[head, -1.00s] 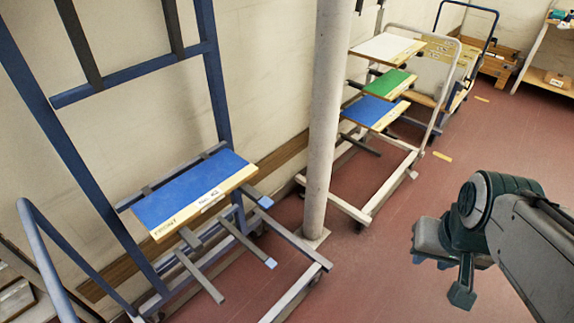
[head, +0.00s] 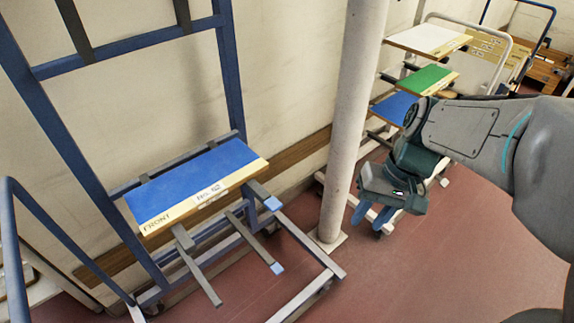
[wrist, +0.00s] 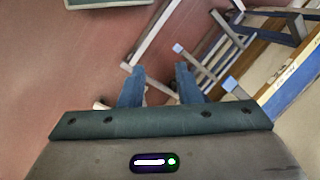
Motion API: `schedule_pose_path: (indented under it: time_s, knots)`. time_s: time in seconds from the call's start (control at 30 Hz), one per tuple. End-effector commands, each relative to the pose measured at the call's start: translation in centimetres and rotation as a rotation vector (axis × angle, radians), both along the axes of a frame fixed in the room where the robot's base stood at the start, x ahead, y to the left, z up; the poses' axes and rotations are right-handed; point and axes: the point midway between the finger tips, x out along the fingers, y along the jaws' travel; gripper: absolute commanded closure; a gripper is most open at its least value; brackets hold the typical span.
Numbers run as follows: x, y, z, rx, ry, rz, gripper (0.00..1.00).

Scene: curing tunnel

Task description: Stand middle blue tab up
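A rack on the left has several grey arms sticking out below a blue-topped board. The middle arm ends in a blue tab (head: 277,268), which looks to lie flat along the arm. Another blue tab (head: 272,203) sits on the arm at the board's right end. The front arm's end (head: 218,303) shows no clear blue. In the wrist view, blue tips show at the middle arm (wrist: 177,48) and the nearer arm (wrist: 230,84). My gripper (head: 373,215) is right of the rack, apart from the tabs, pointing down. Its blue fingers (wrist: 159,85) are apart and empty.
The blue-topped board (head: 190,180) carries a FRONT label. A pale round post (head: 350,120) stands between the rack and a cart with white, green and blue boards (head: 425,80). The rack's low grey rails (head: 312,250) reach over the red floor. Floor in front is clear.

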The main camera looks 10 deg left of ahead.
Motion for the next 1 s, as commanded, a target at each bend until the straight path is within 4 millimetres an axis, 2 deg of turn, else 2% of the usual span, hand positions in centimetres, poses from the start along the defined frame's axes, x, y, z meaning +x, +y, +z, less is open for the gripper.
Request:
schedule_pose_path:
  time_s: [0.03, 0.1, 0.3, 0.5, 0.73, 0.87, 1.0]
  knots:
    - [1.0, 1.0, -2.7, 0.059, 0.054, 0.022, 0.7]
    - [2.1, 2.6, -4.2, 0.153, 0.121, 0.056, 0.7]
    - [6.1, 6.2, -8.2, 0.472, 0.264, 0.146, 0.7]
    - [10.9, 8.1, -11.5, 0.841, 0.325, 0.22, 0.7]
    - [15.1, 8.1, -13.5, 1.173, 0.304, 0.267, 0.7]
    - [16.2, 7.8, -13.8, 1.26, 0.286, 0.278, 0.7]
    - [16.1, 8.4, -13.7, 1.286, 0.281, 0.284, 0.7]
